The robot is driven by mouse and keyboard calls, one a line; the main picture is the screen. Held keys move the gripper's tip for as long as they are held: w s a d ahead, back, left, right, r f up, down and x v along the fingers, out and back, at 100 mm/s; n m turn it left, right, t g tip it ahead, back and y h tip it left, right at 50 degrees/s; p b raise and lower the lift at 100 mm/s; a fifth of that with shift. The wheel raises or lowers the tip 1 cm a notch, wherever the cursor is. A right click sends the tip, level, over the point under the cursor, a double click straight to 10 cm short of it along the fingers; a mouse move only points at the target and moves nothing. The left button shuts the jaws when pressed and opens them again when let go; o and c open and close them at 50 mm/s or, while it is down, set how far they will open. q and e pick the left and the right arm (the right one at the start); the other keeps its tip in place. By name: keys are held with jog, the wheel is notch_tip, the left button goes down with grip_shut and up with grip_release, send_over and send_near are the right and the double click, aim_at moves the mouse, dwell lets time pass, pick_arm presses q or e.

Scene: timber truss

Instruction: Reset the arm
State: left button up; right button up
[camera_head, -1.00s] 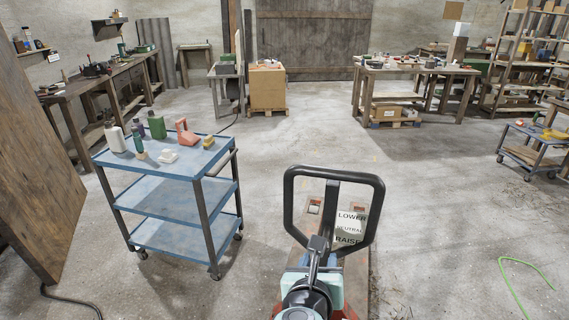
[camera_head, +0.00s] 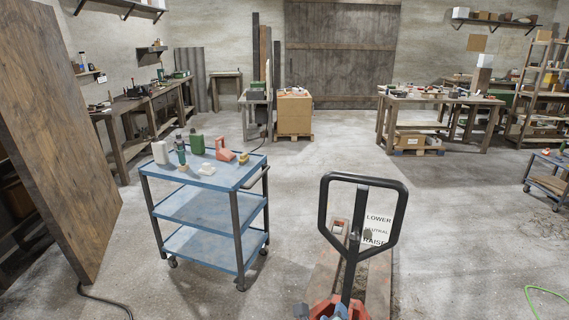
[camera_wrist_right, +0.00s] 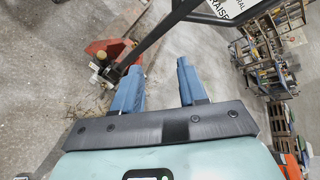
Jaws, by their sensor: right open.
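My right gripper (camera_wrist_right: 158,82) is open in the right wrist view, with its two blue fingers apart and nothing between them. Beyond the fingers is the pallet jack's dark handle shaft (camera_wrist_right: 152,38), with its red base (camera_wrist_right: 108,50) at the left. In the head view, the black loop handle (camera_head: 323,215) of the pallet jack stands upright at the lower middle. My left gripper is not in view.
A blue three-shelf cart (camera_head: 208,212) with bottles and small items on top stands left of the jack. A large wooden panel (camera_head: 60,140) leans at the left. A workbench (camera_head: 440,102) stands at the back right. The floor (camera_head: 460,215) right of the jack is mostly clear.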

jog(key=s+d+f+n+g+y, duration=0.1)
jog(key=s+f+n+g, duration=0.3)
jog(key=f, duration=0.6)
jog(key=s+d+f+n+y, duration=0.1)
jog(key=s+f+n+y, duration=0.1)
jog(key=f+n, duration=0.6)
jog(key=s+d+f+n+g+y, duration=0.1)
jog(key=s+f+n+g, duration=0.15)
jog(key=f, duration=0.95)
jog(key=s+f+n+g+y, duration=0.1)
jog(key=s+f+n+g, duration=0.1)
jog(key=s, duration=0.6)
jog(key=s+a+f+n+g+y, duration=0.1)
jog(key=s+f+n+g, duration=0.1)
jog(key=s+f+n, duration=0.3)
jog(key=s+f+n+g+y, duration=0.1)
jog(key=s+f, duration=0.4)
jog(key=s, duration=0.5)
jog(key=shift+s+a+n+g, duration=0.2)
jog(key=shift+s+n+g, duration=0.15)
jog(key=shift+n+g, duration=0.65)
